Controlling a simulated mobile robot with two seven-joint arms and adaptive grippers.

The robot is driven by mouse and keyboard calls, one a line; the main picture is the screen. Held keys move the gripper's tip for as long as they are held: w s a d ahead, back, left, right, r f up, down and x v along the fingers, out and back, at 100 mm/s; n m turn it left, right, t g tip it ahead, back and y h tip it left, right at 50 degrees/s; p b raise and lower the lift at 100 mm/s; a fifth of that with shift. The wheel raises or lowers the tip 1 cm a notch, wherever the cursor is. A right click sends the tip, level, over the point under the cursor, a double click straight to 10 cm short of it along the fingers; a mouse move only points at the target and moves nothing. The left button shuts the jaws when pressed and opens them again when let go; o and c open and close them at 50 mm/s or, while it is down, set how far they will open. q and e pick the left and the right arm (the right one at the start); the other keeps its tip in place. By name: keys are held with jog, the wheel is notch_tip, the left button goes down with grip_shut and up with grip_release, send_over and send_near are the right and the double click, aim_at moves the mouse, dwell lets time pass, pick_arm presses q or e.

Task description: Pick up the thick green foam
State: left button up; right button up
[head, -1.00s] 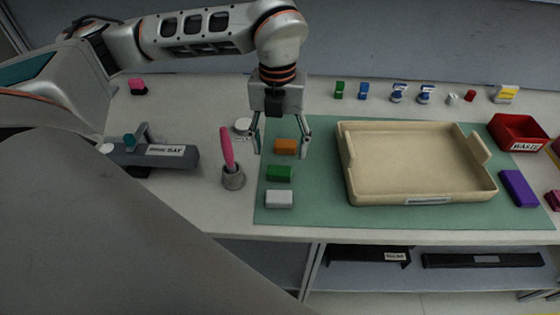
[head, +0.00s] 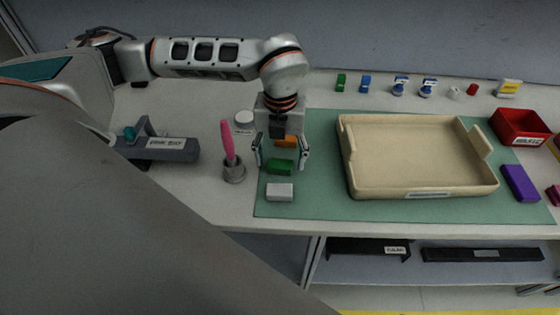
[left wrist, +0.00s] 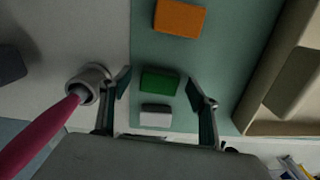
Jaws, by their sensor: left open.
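The thick green foam (head: 280,166) is a small green block on the green mat (head: 320,207), between an orange block (head: 286,141) and a white block (head: 280,191). My left gripper (head: 281,162) is open above it, its fingers to either side of the block in the head view. In the left wrist view the green foam (left wrist: 158,80) lies between the open fingertips (left wrist: 160,88), with nothing held. The orange block (left wrist: 180,17) and the white block (left wrist: 156,115) also show there. I cannot tell the exact height of the fingers. My right gripper is not in view.
A grey cup with a pink-handled tool (head: 233,172) stands close left of the gripper. A large beige tray (head: 420,190) stands to the right. A red waste bin (head: 519,128) and a purple block (head: 519,184) are farther right. Small items line the back edge.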

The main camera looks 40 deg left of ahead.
pick_arm(q)
jog(key=c, duration=0.8)
jog(key=shift+c, duration=0.2)
jog(key=shift+r, duration=0.15)
